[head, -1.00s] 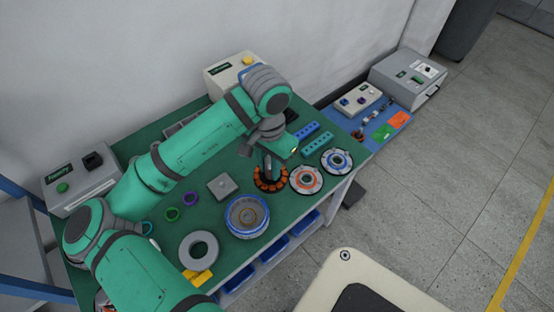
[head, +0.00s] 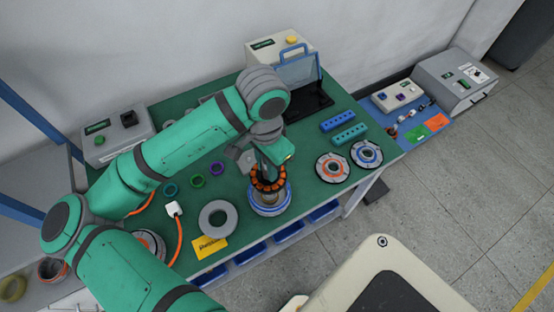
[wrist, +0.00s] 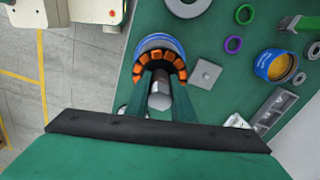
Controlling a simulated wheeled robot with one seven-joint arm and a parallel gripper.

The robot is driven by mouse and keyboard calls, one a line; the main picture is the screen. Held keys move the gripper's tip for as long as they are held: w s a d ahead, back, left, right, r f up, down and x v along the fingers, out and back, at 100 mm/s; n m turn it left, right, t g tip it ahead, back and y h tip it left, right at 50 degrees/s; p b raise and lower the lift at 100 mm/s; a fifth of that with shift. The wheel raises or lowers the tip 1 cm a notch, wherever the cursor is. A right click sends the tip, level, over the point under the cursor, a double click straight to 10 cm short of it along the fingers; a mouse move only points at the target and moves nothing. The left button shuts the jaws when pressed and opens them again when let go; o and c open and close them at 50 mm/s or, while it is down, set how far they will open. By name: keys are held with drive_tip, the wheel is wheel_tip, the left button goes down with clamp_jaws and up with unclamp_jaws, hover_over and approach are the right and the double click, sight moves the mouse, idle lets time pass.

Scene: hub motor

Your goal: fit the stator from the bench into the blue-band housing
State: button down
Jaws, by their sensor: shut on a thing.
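My gripper (head: 268,166) points down and is shut on the stator, a dark ring with orange coils (head: 266,184). The stator is over the blue-band housing (head: 270,206), a round silver-grey part with a blue band standing near the bench's front edge. In the wrist view, the stator (wrist: 162,64) is between the fingertips (wrist: 160,84) and hides much of the housing, whose blue rim (wrist: 153,42) shows beyond it. I cannot tell whether the stator's lower edge is above the housing's mouth or just inside it.
On the green bench (head: 310,130), a grey ring (head: 218,218) and yellow label (head: 208,247) lie left of the housing.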

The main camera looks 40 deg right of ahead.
drive_tip(key=shift+d+f, duration=0.1)
drive_tip(key=shift+f, duration=3.2)
drive_tip(key=shift+f, duration=0.15)
drive_tip(key=shift+f, duration=0.85)
drive_tip(key=shift+f, duration=0.15)
drive_tip(key=shift+f, duration=0.6)
drive_tip(key=shift+f, duration=0.2)
drive_tip(key=shift+f, duration=0.35)
drive_tip(key=shift+f, duration=0.15)
